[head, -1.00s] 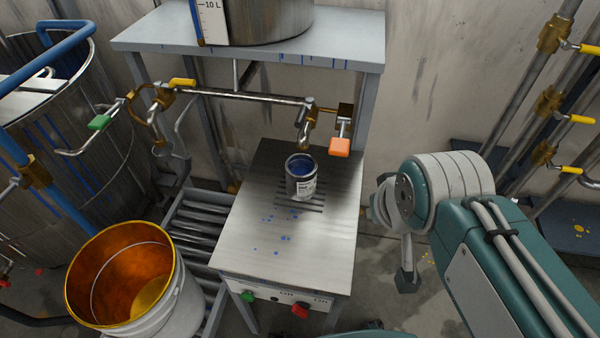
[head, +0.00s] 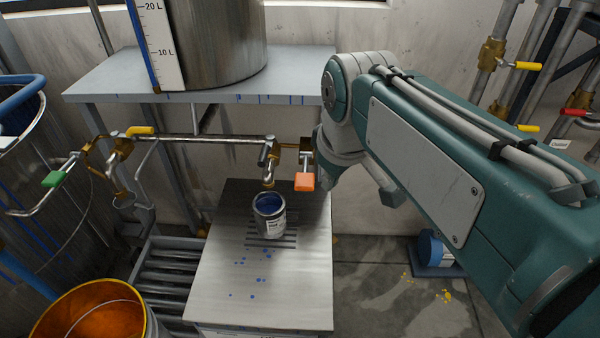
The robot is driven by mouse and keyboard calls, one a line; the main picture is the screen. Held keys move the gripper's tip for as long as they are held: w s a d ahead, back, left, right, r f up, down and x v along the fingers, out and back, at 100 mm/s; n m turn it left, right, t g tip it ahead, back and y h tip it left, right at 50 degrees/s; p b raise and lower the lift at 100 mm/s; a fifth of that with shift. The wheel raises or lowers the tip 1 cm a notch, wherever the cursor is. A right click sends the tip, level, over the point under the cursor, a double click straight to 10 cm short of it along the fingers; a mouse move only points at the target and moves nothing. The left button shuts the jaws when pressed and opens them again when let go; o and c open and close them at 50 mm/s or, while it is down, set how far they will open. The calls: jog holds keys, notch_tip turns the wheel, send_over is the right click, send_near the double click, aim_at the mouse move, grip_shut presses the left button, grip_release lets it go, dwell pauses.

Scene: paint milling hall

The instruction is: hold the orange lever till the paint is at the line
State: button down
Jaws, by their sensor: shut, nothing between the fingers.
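The orange lever (head: 305,182) hangs at the right end of the horizontal pipe, below a brass valve. The spout (head: 268,177) points down above an open grey can (head: 271,224), which stands upright on the metal work table. Blue paint shows inside the can; a fill line cannot be made out. My gripper (head: 328,179) is shut and empty, partly hidden by my own wrist, close to the right of the lever. Contact with the lever cannot be told from this view.
A steel tank with a litre scale (head: 168,45) stands on the shelf (head: 110,84) above. A green-handled valve (head: 55,179) is at left. An orange-lined bucket (head: 45,320) sits at lower left beside a roller track (head: 165,275). Yellow-handled pipes (head: 525,66) line the right wall.

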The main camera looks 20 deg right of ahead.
aim_at(303, 181)
jog(key=w+r+n+g, duration=0.2)
jog(key=w+n, duration=0.6)
jog(key=w, duration=0.6)
jog(key=shift+w+a+r+n+g, duration=0.2)
jog(key=shift+a+r+n+g, duration=0.15)
jog(key=shift+g, duration=0.35)
jog(key=shift+d, duration=0.1)
notch_tip(303, 181, down, 14)
jog(key=shift+r, duration=0.1)
jog(key=shift+s, duration=0.1)
jog(key=shift+s+f+t+h, duration=0.15)
jog(key=shift+f+t+h, duration=0.05)
jog(key=shift+f+t, duration=0.4)
jog(key=shift+s+f+t+h, duration=0.15)
jog(key=shift+f+t+h, duration=0.05)
jog(key=shift+f+t, duration=0.35)
jog(key=shift+x, duration=1)
jog(key=shift+s+f, duration=0.15)
jog(key=shift+s, duration=0.1)
jog(key=shift+s+f, duration=0.1)
